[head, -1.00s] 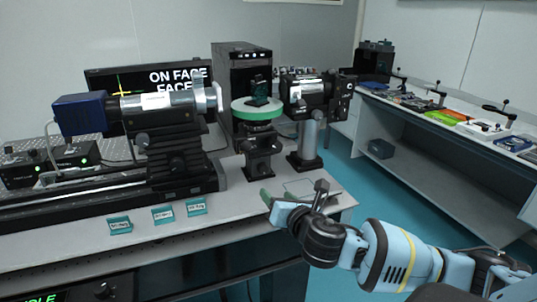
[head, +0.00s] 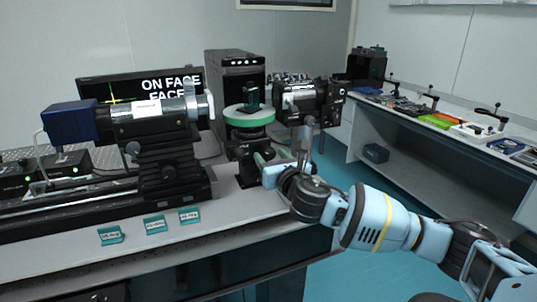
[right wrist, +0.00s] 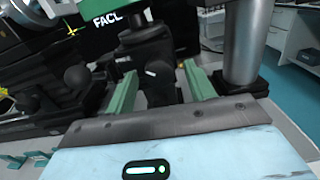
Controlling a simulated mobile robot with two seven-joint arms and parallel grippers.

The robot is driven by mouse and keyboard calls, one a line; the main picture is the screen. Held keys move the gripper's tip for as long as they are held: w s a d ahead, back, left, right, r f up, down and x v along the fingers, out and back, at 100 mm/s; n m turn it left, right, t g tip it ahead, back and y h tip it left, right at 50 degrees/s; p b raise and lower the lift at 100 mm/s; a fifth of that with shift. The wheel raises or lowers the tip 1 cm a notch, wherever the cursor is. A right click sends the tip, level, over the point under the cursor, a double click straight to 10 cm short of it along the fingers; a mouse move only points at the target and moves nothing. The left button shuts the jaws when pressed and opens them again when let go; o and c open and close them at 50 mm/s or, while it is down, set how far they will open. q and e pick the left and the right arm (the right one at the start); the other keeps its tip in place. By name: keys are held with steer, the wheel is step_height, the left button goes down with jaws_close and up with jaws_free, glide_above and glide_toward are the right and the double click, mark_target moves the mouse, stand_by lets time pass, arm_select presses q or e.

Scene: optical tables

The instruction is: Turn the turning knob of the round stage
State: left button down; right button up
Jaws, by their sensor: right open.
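The round stage (head: 249,115) has a green-rimmed disc with a small dark block on top, on a black stand (head: 246,153) at the table's right end. My right gripper (head: 265,160) reaches in from the right, low in front of that stand. In the right wrist view its two green fingers (right wrist: 161,90) are apart and empty. The black stand (right wrist: 160,78) shows beyond and between them. I cannot clearly make out the turning knob; the gripper and wrist hide part of the stand in the head view. My left gripper is out of view.
A camera-like device (head: 308,100) stands close right of the stage; its grey post (right wrist: 248,40) is just right of the fingers in the wrist view. A long barrel instrument (head: 150,118) is at left. Several small teal labelled blocks (head: 155,224) lie on the front of the table.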

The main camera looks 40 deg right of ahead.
steer(key=shift+x, duration=1.1)
steer(key=shift+w, duration=0.1)
steer(key=c, duration=1)
